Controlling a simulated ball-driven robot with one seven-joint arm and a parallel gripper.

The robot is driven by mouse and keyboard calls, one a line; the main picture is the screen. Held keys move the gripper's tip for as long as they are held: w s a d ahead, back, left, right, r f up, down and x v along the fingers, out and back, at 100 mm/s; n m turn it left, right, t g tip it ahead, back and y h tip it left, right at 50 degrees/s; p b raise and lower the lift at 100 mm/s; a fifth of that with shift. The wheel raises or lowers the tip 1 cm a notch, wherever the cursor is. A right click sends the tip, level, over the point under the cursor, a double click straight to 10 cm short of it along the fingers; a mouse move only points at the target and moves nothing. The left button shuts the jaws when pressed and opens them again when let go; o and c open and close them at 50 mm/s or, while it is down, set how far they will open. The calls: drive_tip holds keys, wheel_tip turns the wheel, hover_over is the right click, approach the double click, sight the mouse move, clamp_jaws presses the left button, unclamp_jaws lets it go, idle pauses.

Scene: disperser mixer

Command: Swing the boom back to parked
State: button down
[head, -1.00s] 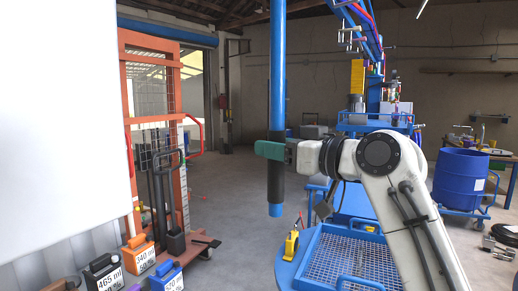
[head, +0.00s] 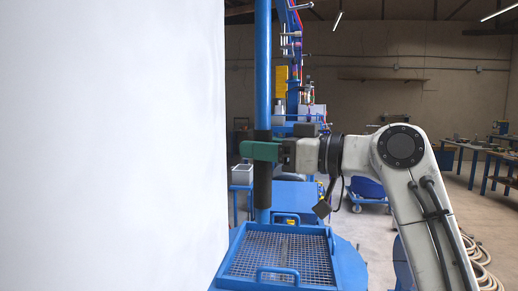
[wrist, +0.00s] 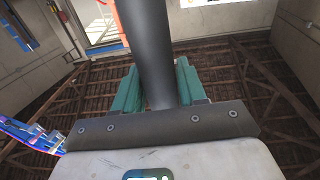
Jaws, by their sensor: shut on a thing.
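A blue vertical pole (head: 263,80) with a dark grip sleeve (head: 262,195) hangs in the middle of the head view. My gripper (head: 261,151), with green fingers, is shut around the sleeve near its upper end. In the wrist view the dark sleeve (wrist: 149,45) passes between the green fingers (wrist: 158,88). The blue boom (head: 292,20) with red and blue hoses shows at the top, just right of the pole. The pole's upper end is out of frame.
A large white surface (head: 110,150) fills the left side. A blue mesh-topped tray (head: 236,262) with handles stands just below the pole's lower end. A blue drum (head: 368,188) stands behind my arm. Benches (head: 480,150) and coiled hose (head: 477,252) are at right, with open floor between.

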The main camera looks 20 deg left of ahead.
drive_tip(key=c, duration=0.9)
unclamp_jaws()
drive_tip(key=shift+w+d+r, duration=0.1)
drive_tip(key=shift+w+d, duration=0.15)
drive_tip(key=shift+d, duration=0.05)
drive_tip(key=shift+o, duration=0.7)
drive_tip(key=shift+s+a, duration=0.1)
drive_tip(key=shift+s, duration=0.05)
drive_tip(key=s+d+b, duration=0.1)
drive_tip(key=d+b, duration=0.2)
drive_tip(key=d, duration=0.7)
drive_tip(key=shift+s+d, duration=0.3)
drive_tip(key=shift+d, duration=0.05)
